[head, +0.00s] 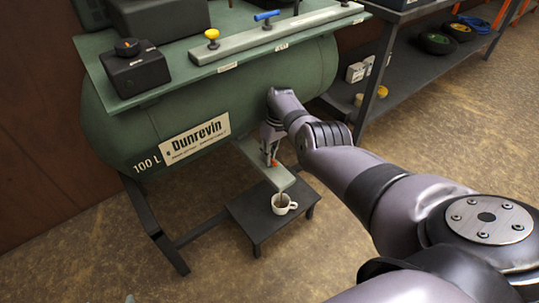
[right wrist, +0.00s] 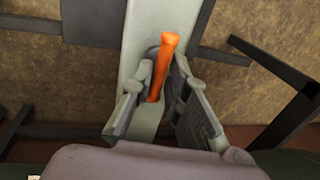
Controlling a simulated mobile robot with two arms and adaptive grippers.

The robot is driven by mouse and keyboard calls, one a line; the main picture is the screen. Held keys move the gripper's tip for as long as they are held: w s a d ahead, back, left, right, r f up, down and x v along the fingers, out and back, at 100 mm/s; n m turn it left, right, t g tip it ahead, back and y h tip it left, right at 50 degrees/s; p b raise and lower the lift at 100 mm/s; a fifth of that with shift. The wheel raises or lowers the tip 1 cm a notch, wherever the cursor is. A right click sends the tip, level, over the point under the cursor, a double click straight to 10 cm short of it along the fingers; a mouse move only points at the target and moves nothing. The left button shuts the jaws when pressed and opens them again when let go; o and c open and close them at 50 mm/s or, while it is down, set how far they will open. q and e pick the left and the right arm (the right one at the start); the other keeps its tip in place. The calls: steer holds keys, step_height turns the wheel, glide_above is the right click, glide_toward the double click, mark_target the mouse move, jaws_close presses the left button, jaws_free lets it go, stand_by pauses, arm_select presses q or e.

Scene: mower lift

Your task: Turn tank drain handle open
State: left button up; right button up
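The orange drain handle (right wrist: 166,62) stands between the two fingers of my right gripper (right wrist: 164,80) in the right wrist view. The fingers close in on both sides of it and appear to touch it. In the head view, my right gripper (head: 270,142) points down under the green tank (head: 250,90), and a small bit of the orange handle (head: 274,163) shows below it. The handle sits above a pale grey-green channel (head: 265,167) that slopes down toward a white cup (head: 284,204). The valve body is mostly hidden. My left gripper is not in view.
The cup stands on a low black stand (head: 258,226) beneath the channel. The tank's dark legs (head: 160,230) flank the space. A metal shelf (head: 425,60) stands at the right behind my arm. The brown floor in front is clear.

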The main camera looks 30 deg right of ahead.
steer(key=shift+o, duration=1.4)
step_height(320, 180, up, 7)
steer(key=d, duration=0.1)
steer(key=shift+d+r, duration=0.2)
steer(key=shift+f, duration=0.1)
